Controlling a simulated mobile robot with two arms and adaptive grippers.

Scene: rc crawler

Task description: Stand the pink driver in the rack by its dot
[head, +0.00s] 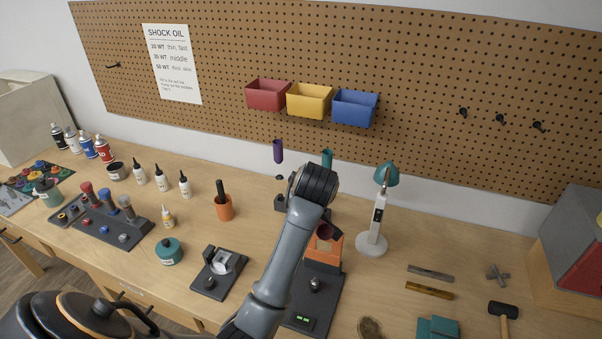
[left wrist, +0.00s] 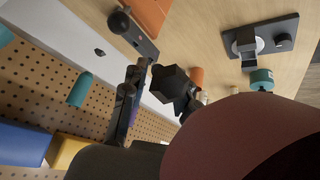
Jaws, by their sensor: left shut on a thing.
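My left gripper (head: 316,186) is over the rack in the head view, and its own wrist hides the fingers. A large dark pink surface, the pink driver (left wrist: 245,135), fills the lower right of the left wrist view, very close; the gripper is shut on it. A purple driver (head: 278,150) and a teal driver (head: 327,155) stand upright there. The teal handle also shows in the left wrist view (left wrist: 80,90). I cannot make out the dots. My right gripper is not in view.
An orange block (head: 324,252) on a dark base stands just in front of the rack. A white lamp (head: 374,235) with a teal head is close on the right. An orange cup (head: 224,208) with a black-handled tool is on the left. Bins (head: 308,102) hang behind.

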